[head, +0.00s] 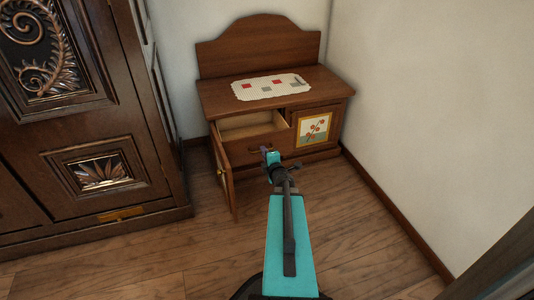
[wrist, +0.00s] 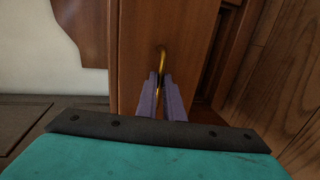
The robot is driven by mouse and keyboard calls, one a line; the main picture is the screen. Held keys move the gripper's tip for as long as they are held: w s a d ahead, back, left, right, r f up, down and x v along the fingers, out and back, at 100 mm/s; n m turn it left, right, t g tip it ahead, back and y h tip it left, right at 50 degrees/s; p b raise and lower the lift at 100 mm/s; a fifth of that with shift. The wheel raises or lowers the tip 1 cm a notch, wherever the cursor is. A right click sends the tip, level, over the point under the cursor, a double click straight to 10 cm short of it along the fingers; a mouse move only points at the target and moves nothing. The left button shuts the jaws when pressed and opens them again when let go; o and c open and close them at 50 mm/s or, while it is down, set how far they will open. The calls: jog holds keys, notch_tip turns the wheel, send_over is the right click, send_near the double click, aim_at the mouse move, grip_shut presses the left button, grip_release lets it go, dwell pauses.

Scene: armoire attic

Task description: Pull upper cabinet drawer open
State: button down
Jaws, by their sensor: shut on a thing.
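The small brown wooden cabinet (head: 275,97) stands in the corner in the head view. Its upper drawer (head: 248,130) is out from the body, and its pale empty-looking inside shows. My gripper (head: 266,150) is at the middle of the drawer's front. In the wrist view, the purple fingers of my gripper (wrist: 161,80) are closed around the curved brass handle (wrist: 162,57) on the brown drawer front (wrist: 136,45). Part of the handle is hidden between the fingers.
A cabinet door (head: 222,180) on the left, below the drawer, stands open towards me. A door with a flower picture (head: 314,129) on the right is shut. A patterned cloth (head: 270,87) lies on top. A large dark carved armoire (head: 90,150) is at the left; a wall is at the right.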

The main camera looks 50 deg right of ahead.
jog(key=shift+w+a, duration=0.3)
jog(key=shift+a, duration=0.15)
jog(key=c, duration=2)
grip_release()
jog(key=shift+o, duration=0.5)
jog(key=shift+s+d, duration=0.15)
jog(key=shift+d, duration=0.1)
jog(key=shift+s, duration=0.15)
jog(key=p+v, duration=1.3)
jog(key=p, duration=0.2)
jog(key=shift+s+p, duration=0.25)
jog(key=shift+p, duration=0.15)
jog(key=shift+a, duration=0.15)
